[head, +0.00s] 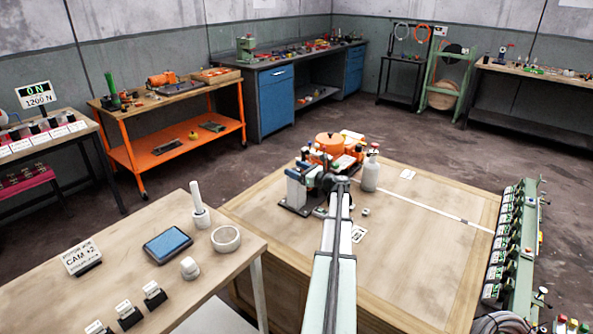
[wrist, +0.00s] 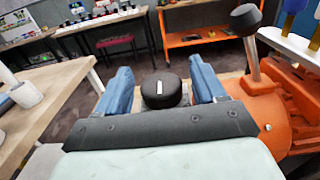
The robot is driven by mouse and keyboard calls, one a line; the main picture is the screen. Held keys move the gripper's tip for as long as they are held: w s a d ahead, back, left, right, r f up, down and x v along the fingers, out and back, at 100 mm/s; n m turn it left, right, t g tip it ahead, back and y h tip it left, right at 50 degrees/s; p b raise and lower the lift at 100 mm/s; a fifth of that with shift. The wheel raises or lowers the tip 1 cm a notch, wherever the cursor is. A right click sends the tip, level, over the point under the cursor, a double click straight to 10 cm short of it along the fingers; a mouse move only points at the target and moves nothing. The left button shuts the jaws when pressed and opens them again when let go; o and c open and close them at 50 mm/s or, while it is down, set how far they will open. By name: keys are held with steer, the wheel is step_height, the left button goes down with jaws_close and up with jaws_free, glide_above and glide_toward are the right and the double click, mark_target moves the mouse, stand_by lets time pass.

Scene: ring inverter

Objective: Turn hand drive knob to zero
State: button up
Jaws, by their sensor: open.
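My gripper (wrist: 160,74) shows in the wrist view with its two blue fingers spread wide. A round black knob (wrist: 153,101) with a white bar mark (wrist: 159,87) on its top lies between the fingers, with a visible gap on either side. The mark runs nearly straight up and down in the picture. I take this to be the hand drive knob; no zero scale can be read around it. In the head view my arm reaches to the machine on the wooden table (head: 400,260), and my fingers and the knob cannot be made out there.
An orange housing (wrist: 262,118) with a black-balled lever (wrist: 246,20) stands close right of my gripper. A white bottle (head: 371,174) stands near the machine. A side bench (head: 130,235) is at left. The table's front right is mostly clear; a green rack (head: 515,240) lines its right edge.

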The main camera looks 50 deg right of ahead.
steer(key=c, duration=1)
steer(key=shift+o, duration=0.2)
steer(key=shift+w+d+n+y, duration=0.1)
steer(key=shift+d+n+y, duration=0.15)
steer(key=shift+n+y, duration=0.9)
steer(key=n+g+y, duration=0.1)
steer(key=y, duration=0.2)
steer(key=shift+a+n+y, duration=0.1)
steer(key=shift+n+y, duration=0.15)
steer(key=shift+a+n+g+y, duration=0.1)
steer(key=shift+n+g+y, duration=0.2)
steer(key=shift+n+y, duration=0.35)
steer(key=o, duration=1)
steer(key=shift+c, duration=0.2)
